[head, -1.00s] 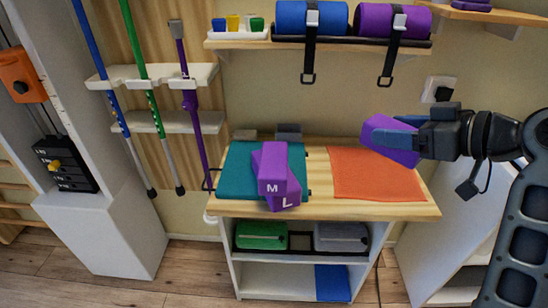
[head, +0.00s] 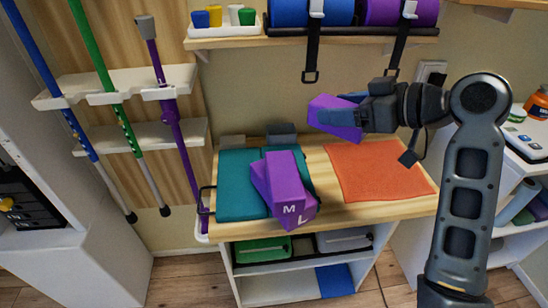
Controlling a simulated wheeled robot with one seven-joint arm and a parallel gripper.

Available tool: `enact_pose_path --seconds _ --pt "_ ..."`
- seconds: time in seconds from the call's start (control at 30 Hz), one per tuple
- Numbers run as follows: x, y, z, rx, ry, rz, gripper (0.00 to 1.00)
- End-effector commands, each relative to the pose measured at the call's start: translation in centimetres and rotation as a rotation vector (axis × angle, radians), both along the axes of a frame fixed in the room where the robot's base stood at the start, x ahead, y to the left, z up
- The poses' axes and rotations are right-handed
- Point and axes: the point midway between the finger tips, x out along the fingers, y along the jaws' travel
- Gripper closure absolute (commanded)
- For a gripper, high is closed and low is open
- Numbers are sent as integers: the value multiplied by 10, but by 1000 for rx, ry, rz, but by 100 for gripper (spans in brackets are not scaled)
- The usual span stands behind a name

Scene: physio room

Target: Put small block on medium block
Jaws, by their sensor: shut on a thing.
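The medium block (head: 284,180), purple and marked M, lies on top of the large purple block (head: 303,217), marked L. The two are turned at an angle to each other, on the teal mat (head: 240,186) on the wooden tabletop. My gripper (head: 336,117) is shut on the small purple block (head: 325,112) and holds it in the air, above and to the right of the medium block. My fingers hide part of the small block, and no letter shows on it.
An orange cloth (head: 378,170) lies flat on the right of the tabletop (head: 345,212). Two straps hang from the shelf (head: 225,42) above, close to my gripper. Crutches and poles stand in a rack (head: 115,88) at the left. A grey object (head: 281,133) sits at the table's back.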

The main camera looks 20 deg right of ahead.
Motion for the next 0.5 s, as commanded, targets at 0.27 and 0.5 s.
enact_pose_path --seconds 0.27,0.5 --pt "17 58 -35 -1 5 9 67" --pt "29 92 -57 0 2 5 67"
